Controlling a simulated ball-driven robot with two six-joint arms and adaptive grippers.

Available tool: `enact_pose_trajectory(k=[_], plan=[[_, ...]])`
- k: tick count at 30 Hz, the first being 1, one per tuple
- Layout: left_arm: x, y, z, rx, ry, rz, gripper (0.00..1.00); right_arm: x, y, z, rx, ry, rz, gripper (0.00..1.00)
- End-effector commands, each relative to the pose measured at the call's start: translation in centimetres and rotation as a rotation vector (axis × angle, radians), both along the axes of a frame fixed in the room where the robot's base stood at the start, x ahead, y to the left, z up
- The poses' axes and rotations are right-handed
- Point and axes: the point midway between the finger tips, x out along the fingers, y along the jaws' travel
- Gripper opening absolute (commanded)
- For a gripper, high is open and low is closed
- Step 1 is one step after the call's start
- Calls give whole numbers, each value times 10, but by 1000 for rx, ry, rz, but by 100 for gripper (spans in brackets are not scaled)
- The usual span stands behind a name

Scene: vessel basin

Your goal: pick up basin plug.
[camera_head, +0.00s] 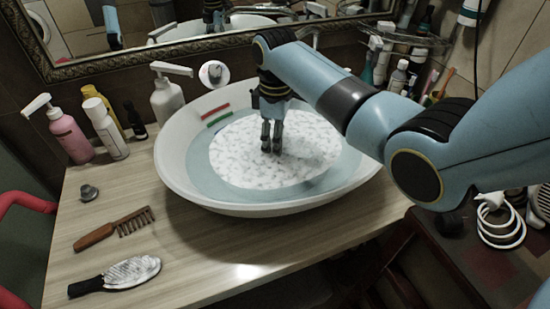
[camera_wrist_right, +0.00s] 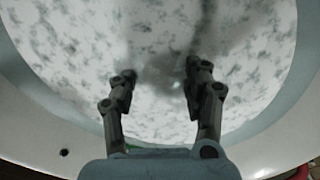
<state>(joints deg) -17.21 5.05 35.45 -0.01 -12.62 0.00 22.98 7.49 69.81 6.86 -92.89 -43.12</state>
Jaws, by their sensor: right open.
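My right gripper (camera_head: 272,148) is inside the white basin (camera_head: 172,165), with its fingers pointing down at the white, grey-flecked foam (camera_head: 240,150). No basin plug can be made out in the basin; the foam covers the bottom. A small dark grey knob-like piece (camera_head: 89,192) lies on the counter at the left; I cannot tell if it is a plug. My left gripper is not seen directly.
A brown comb (camera_head: 112,228) and a hairbrush (camera_head: 115,276) lie on the wooden counter (camera_head: 200,255). A pink bottle (camera_head: 71,137) and other bottles stand at the back left. Bottles and a tap area are behind the basin. A framed mirror (camera_head: 150,50) spans the back.

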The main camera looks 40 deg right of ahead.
Motion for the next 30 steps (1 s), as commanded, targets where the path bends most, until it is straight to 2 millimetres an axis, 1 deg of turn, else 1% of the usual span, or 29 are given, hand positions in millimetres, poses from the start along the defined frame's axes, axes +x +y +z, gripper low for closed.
enact_pose_trajectory(k=[4,6,8,11,16,17,27,30], plan=[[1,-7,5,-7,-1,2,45,-4,0,-23,1,5,0,48],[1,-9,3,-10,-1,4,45,-3,0,-34,1,3,0,48],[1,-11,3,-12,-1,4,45,-3,0,-40,1,2,0,48],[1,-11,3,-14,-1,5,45,-3,0,-44,1,-1,0,48],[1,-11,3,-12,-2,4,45,-3,0,-44,1,-1,0,48],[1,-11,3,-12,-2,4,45,-3,0,-44,1,-1,0,45],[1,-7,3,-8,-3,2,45,-3,0,-44,1,1,-1,1],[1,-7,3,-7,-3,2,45,-3,0,-45,1,1,-1,0]])
